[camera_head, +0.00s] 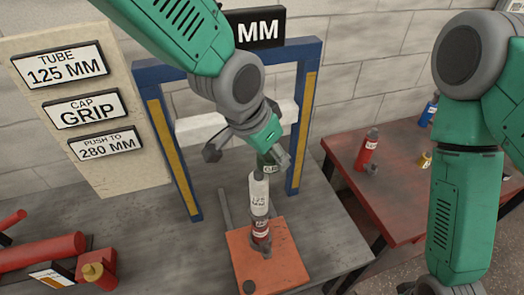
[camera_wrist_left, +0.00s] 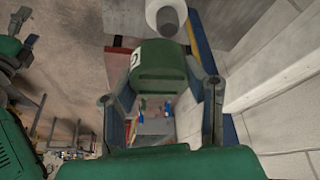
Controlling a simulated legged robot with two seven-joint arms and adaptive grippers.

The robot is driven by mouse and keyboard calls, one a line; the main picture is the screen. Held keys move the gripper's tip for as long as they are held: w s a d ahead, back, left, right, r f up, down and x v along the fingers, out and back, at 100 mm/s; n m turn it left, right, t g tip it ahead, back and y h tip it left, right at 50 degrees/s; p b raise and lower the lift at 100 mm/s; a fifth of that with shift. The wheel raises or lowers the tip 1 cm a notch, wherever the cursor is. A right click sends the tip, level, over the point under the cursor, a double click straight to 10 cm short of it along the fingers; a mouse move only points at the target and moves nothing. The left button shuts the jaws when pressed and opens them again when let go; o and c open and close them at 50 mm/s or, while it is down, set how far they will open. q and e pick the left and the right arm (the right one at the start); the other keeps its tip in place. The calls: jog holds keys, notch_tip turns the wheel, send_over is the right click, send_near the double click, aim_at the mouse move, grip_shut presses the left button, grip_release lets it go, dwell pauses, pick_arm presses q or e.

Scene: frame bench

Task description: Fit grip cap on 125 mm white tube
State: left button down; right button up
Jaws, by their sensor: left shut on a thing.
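The white tube (camera_head: 258,192), marked 125 MM, stands upright on a red-labelled piece (camera_head: 261,231) over the orange plate (camera_head: 285,268). My left gripper (camera_head: 250,156) is above it, shut on a dark green cap (camera_head: 267,161) with a white label. The cap is just over the tube's top; I cannot tell whether they touch. In the left wrist view the cap (camera_wrist_left: 160,70) sits between the fingers of my left gripper (camera_wrist_left: 162,105). My right gripper (camera_head: 438,288) is cut off at the bottom edge, so its jaws do not show clearly.
A blue and yellow frame (camera_head: 305,110) with a white crossbar (camera_head: 200,126) stands behind the tube. A sign board (camera_head: 85,110) reads tube 125 MM, cap GRIP, push to 280 MM. Red tubes (camera_head: 45,250) lie at left. A red table (camera_head: 395,195) holds bottles at right.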

aim_at(262, 168)
pick_arm(q)
jog(key=shift+d, duration=0.35)
jog(key=shift+a, duration=1.05)
jog(key=shift+d, duration=0.9)
jog(key=shift+a, duration=1.4)
jog(key=shift+d+f, duration=0.3)
jog(key=shift+d, duration=0.6)
jog(key=shift+a+f, duration=0.15)
jog(key=shift+f, duration=0.1)
jog(key=shift+a+f, duration=0.4)
jog(key=shift+a, duration=0.2)
jog(key=shift+d+f+b, duration=0.5)
jog(key=shift+d+f, duration=0.1)
jog(key=shift+d, duration=0.05)
jog(key=shift+a+f, duration=0.3)
jog(key=shift+a, duration=0.1)
jog(key=c, duration=0.9)
grip_release()
jog(key=shift+a, duration=0.15)
jog(key=shift+o, duration=0.2)
pick_arm(e)
jog(key=shift+a+f, duration=0.45)
jog(key=shift+f, duration=0.05)
